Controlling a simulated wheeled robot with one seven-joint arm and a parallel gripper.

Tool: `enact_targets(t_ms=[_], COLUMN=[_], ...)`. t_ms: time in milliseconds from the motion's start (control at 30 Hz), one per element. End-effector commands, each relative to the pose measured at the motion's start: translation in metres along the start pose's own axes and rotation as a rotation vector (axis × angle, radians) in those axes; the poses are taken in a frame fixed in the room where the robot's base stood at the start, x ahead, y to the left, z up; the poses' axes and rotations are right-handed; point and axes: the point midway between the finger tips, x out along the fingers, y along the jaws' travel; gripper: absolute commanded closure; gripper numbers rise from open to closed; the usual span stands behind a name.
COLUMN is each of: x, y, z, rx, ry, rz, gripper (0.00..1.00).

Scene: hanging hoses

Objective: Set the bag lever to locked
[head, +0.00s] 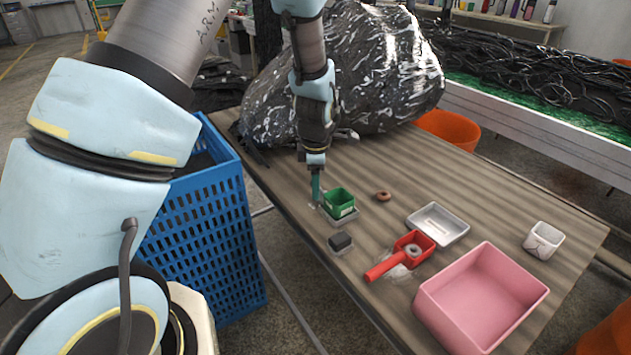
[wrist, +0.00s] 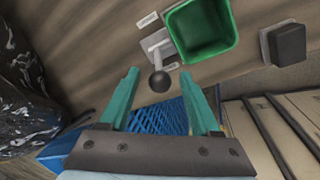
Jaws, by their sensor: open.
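The lever shows in the wrist view as a light grey arm with a dark ball knob (wrist: 159,82), set on a small pale plate beside the green bin (wrist: 204,26). Two small white labels lie near it, one at each end; their words are too small to read. My gripper (wrist: 160,72) is open, its teal fingers on either side of the knob; I cannot tell whether they touch it. In the head view my gripper (head: 316,190) points down at the left of the green bin (head: 339,201) and hides most of the lever.
A dark block (head: 340,241) on a grey plate sits in front of the bin. A blue crate (head: 205,230) stands left, a large black bag (head: 370,70) behind.

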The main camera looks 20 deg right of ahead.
Motion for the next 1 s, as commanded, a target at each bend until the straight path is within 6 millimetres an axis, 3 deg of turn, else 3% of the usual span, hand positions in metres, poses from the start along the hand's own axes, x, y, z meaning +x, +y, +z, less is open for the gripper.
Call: enact_targets(t_ms=[400, 900, 1000], x=[0.0079, 0.0076, 0.0075], y=[0.0000, 0.0000, 0.0000], z=[-0.0005, -0.0004, -0.0004], rx=[0.000, 0.000, 0.000], ry=[0.000, 0.000, 0.000], rz=[0.000, 0.000, 0.000], gripper=[0.37, 0.94, 1.00])
